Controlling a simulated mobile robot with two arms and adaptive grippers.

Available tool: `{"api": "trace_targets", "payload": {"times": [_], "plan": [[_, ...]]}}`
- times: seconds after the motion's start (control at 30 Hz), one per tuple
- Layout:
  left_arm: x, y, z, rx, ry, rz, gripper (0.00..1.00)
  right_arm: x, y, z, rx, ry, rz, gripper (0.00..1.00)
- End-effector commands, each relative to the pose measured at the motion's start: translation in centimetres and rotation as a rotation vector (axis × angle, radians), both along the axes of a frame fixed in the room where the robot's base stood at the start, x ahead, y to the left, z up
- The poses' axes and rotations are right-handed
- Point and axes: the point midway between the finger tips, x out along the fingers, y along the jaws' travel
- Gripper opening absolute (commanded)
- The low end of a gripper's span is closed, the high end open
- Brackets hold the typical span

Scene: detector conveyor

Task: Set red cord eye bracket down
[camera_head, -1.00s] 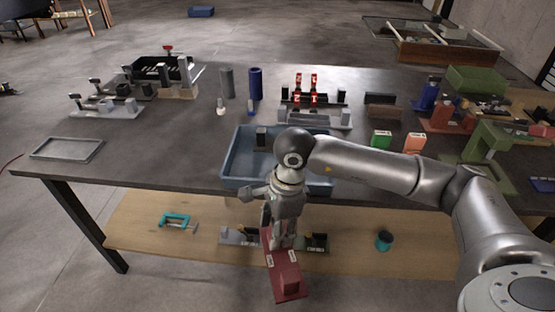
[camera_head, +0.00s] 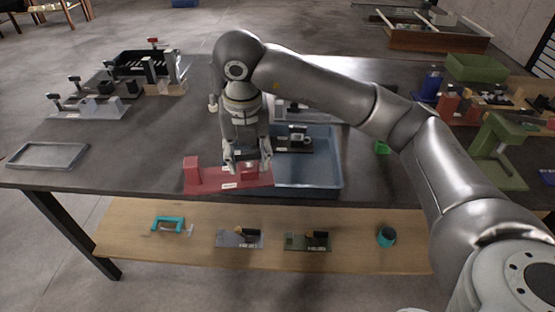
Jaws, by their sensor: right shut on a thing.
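The red cord eye bracket (camera_head: 207,178) is a flat red plate with an upright block at its left end and small white labels. My right gripper (camera_head: 247,166) points down and is shut on it near its right end. The bracket is level, at the front of the dark table (camera_head: 120,165), and covers the left part of the blue tray (camera_head: 330,180). I cannot tell whether it touches the table or the tray rim. My left gripper is not in view.
A dark bracket (camera_head: 294,140) is in the blue tray. A shallow grey tray (camera_head: 48,155) lies at the table's left; bare tabletop lies between it and the red bracket. The lower wooden shelf (camera_head: 350,255) holds a teal clamp (camera_head: 167,223), two small brackets and a teal cup (camera_head: 386,236).

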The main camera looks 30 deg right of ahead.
Motion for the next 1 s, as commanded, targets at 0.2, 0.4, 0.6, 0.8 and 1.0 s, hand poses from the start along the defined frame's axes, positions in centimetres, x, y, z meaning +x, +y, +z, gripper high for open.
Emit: {"api": "trace_targets", "payload": {"times": [0.2, 0.4, 0.6, 0.8, 1.0], "plan": [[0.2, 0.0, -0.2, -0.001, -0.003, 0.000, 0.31, 0.4, 0.1, 1.5, 0.002, -0.003, -0.193, 0.03], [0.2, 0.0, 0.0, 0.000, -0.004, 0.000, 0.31, 0.5, -2.3, 0.6, 0.001, 0.004, -0.233, 0.03], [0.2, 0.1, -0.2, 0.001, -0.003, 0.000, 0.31, 0.8, -7.0, -1.6, 0.001, 0.004, -0.233, 0.03], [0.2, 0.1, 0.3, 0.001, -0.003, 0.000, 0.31, 1.1, -10.9, -4.5, -0.002, 0.004, -0.230, 0.03], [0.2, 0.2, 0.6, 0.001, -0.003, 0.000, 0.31, 1.3, -12.8, -6.9, 0.001, 0.001, -0.225, 0.03]]}}
